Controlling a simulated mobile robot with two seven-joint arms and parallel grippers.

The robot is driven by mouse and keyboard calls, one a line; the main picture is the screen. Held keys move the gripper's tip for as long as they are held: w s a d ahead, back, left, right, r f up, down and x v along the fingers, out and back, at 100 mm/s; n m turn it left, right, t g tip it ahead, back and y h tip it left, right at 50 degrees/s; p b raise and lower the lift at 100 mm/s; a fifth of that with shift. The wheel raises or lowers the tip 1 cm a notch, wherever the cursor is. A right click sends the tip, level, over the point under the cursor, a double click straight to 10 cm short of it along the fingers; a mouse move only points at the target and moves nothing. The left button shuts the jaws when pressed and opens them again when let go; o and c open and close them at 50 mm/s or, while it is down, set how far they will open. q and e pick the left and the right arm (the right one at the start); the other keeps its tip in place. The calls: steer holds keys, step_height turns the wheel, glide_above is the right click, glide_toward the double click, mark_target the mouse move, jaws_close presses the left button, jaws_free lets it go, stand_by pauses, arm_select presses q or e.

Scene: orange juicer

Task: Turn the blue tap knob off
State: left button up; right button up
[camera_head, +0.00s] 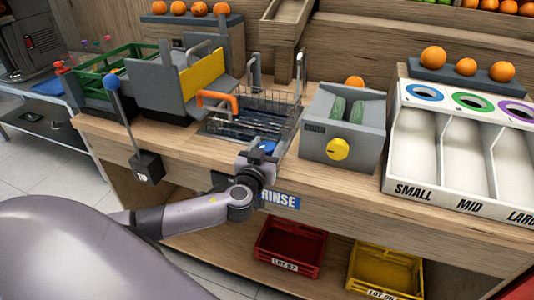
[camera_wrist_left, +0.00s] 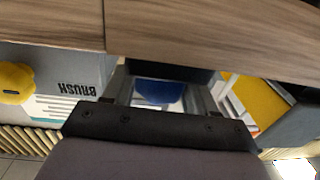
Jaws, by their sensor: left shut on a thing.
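The blue tap knob (camera_head: 267,146) sits at the front of the counter, below the wire basket, and is partly covered by my gripper in the head view. In the left wrist view the blue knob (camera_wrist_left: 157,91) shows between the two fingers. My left gripper (camera_head: 259,157) reaches it from the front and is shut on it. The left gripper's fingers (camera_wrist_left: 160,98) stand on either side of the knob. My right gripper is in neither view.
The wire basket (camera_head: 240,112) with an orange handle stands behind the knob. A grey brush box (camera_head: 343,125) with a yellow knob (camera_head: 338,149) is to the right. A blue-ball lever (camera_head: 112,83) stands left. Red (camera_head: 288,250) and yellow (camera_head: 385,272) crates lie below.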

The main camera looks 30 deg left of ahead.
arm_select(q)
steer(key=h+b, duration=0.1)
steer(key=m+h+b, duration=0.1)
steer(key=b, duration=0.1)
steer(key=shift+f+t, duration=0.3)
steer(key=shift+a+r+m+h+b, duration=0.1)
steer(key=shift+r+m+h+b, duration=0.05)
steer(key=shift+m+h+b, duration=0.4)
steer(key=m+h, duration=0.2)
steer(key=h, duration=0.1)
steer(key=shift+r, duration=0.2)
steer(key=m+h, duration=0.1)
steer(key=h, duration=0.1)
steer(key=m+h+p, duration=0.1)
steer(key=h, duration=0.1)
steer(key=shift+a+r+m, duration=0.1)
steer(key=shift+r+m, duration=0.05)
steer(key=shift+m, duration=0.1)
steer(key=shift+m+g+h+p, duration=0.35)
steer(key=shift+m+g+h, duration=0.3)
steer(key=shift+h, duration=0.3)
steer(key=shift+m+g+h, duration=0.35)
steer(key=shift+m+h, duration=0.4)
steer(key=shift+h, duration=0.25)
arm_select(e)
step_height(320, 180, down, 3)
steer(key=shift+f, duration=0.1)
arm_select(q)
steer(key=shift+g+h, duration=0.3)
steer(key=shift+h, duration=0.1)
